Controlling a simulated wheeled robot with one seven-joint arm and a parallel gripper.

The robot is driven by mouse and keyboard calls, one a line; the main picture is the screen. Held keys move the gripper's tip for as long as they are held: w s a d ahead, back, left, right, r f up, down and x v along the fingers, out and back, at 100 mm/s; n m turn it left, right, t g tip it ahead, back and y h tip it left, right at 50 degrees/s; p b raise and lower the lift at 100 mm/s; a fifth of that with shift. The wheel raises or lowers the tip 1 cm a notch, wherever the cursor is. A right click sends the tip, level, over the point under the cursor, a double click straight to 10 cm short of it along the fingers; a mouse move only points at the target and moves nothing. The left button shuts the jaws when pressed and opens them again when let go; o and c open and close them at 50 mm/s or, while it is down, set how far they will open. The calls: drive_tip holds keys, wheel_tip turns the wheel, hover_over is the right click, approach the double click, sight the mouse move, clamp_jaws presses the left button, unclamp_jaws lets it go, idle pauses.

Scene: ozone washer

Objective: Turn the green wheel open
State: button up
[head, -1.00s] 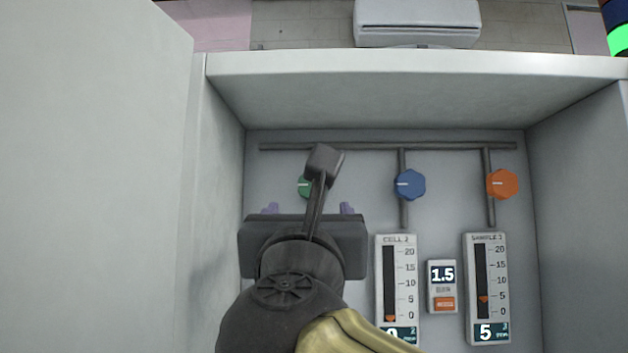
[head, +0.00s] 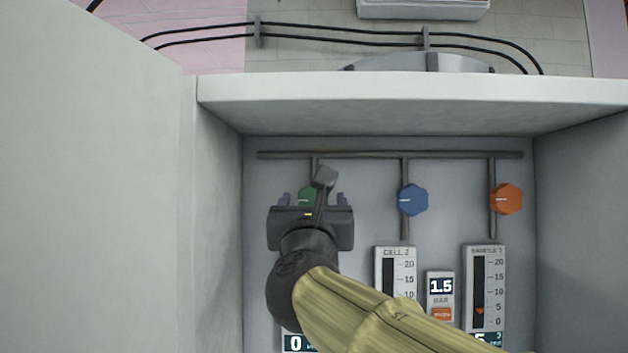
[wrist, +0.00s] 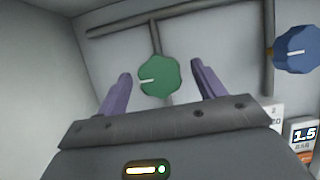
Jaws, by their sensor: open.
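The green wheel (head: 305,197) is on a vertical grey pipe at the left of the cabinet's back panel. In the wrist view the whole green wheel (wrist: 160,77) shows, with a white mark pointing left. My gripper (head: 312,199) is open, with its purple fingers on either side of the wheel in the picture. In the wrist view, gaps show between the wheel and both fingers of my gripper (wrist: 161,78). I cannot tell how far the fingertips are from the panel.
A blue wheel (head: 412,200) and an orange wheel (head: 507,199) sit to the right on their own pipes. Flow gauges (head: 484,287) and a small 1.5 bar display (head: 440,288) are below. The cabinet's top edge (head: 400,88) and side walls enclose the space.

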sight(313, 203)
drive_tip(key=p+x, duration=0.1)
drive_tip(key=x, duration=0.2)
drive_tip(key=shift+w, duration=0.1)
drive_tip(key=c, duration=0.9)
drive_tip(key=shift+c, duration=0.2)
